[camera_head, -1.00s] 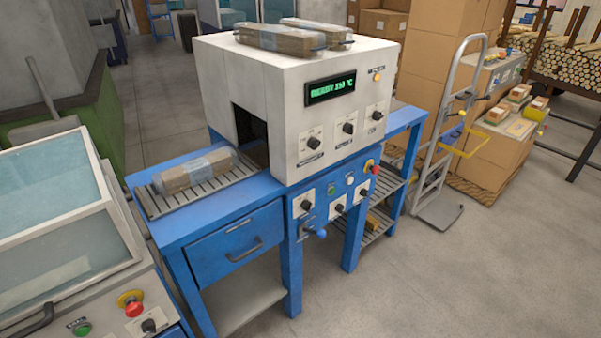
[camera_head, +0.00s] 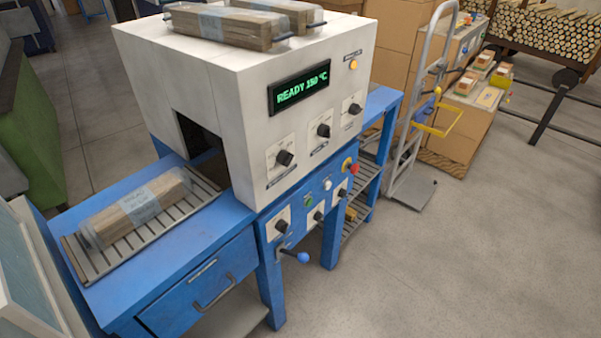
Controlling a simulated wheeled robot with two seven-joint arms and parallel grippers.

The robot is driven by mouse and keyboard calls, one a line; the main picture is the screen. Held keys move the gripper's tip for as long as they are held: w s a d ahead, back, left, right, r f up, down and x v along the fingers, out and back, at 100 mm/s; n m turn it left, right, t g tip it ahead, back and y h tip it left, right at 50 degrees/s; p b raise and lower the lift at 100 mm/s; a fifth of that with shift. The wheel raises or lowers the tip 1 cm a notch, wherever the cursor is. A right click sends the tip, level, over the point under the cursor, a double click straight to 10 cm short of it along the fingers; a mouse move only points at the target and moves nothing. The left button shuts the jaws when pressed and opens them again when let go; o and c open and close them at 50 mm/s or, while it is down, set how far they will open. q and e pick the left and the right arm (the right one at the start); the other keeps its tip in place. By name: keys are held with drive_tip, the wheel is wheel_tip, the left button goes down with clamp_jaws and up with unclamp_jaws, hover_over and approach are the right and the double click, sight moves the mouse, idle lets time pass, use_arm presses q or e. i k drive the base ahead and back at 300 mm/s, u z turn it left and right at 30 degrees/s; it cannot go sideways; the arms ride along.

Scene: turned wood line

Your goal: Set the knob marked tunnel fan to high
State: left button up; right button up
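The white heat tunnel (camera_head: 240,105) stands on a blue bench, its green display (camera_head: 300,88) reading "READY 150 °C". Its front carries three black knobs on white plates: a left knob (camera_head: 284,158), a middle knob (camera_head: 323,131) and a right knob (camera_head: 354,109). The blue panel below carries three more: a left knob (camera_head: 282,226), a middle knob (camera_head: 318,216) and a right knob (camera_head: 342,194). The labels are too small to read, so I cannot tell which is marked tunnel fan. Neither of my grippers is in view.
A wrapped wood bundle (camera_head: 137,208) lies on the slatted infeed (camera_head: 204,194). A blue-tipped lever (camera_head: 302,257) juts from the panel below a red and yellow stop button (camera_head: 349,165). A hand truck (camera_head: 413,185) stands at right. The floor in front is clear.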

sight(324, 130)
drive_tip(key=z, duration=1.7)
drive_tip(key=i, duration=0.95)
drive_tip(key=u, duration=1.6)
